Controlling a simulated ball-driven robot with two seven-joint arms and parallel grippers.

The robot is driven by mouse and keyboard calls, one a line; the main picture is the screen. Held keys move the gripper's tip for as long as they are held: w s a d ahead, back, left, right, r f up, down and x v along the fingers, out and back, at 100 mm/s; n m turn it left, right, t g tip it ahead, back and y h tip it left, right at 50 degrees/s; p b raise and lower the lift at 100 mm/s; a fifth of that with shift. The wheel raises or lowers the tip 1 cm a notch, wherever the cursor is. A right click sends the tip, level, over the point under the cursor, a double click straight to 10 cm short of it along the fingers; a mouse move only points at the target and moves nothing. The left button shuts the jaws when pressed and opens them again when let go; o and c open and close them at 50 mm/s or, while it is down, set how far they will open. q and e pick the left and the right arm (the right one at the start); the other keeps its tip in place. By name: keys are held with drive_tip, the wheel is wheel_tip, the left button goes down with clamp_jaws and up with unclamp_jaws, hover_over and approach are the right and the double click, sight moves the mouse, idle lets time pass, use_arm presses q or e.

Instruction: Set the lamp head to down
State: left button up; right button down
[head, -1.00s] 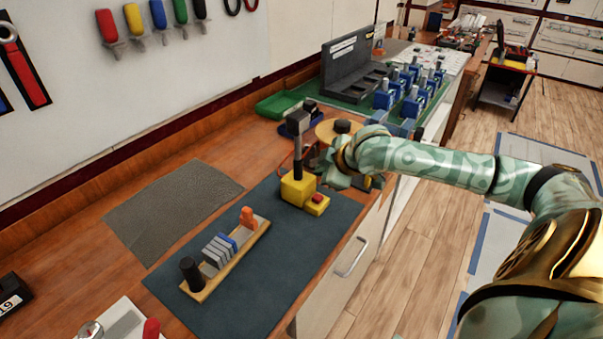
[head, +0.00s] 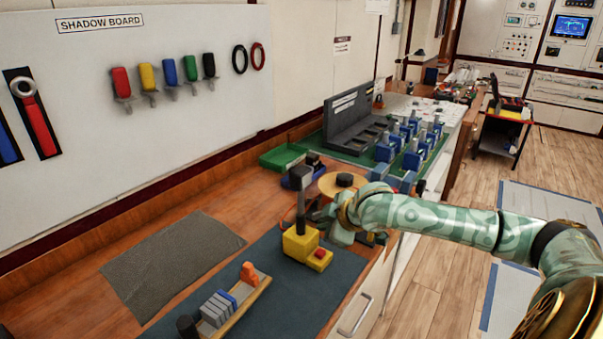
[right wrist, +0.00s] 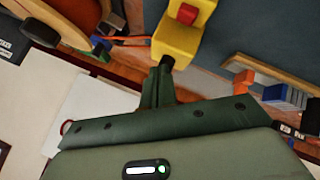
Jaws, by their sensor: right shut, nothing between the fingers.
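The lamp has a yellow base (head: 300,242) on the dark blue mat, with a red button (head: 320,253) on its lower step. My left gripper is out of view.
A wooden rack (head: 238,312) with grey, blue and orange pieces stands in front left of the lamp. Behind are a round wooden disc (head: 330,184), a green tray (head: 280,157) and several blue breakers. A grey mat (head: 170,262) lies clear on the left.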

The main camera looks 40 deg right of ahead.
sight(301, 180)
idle(0.4)
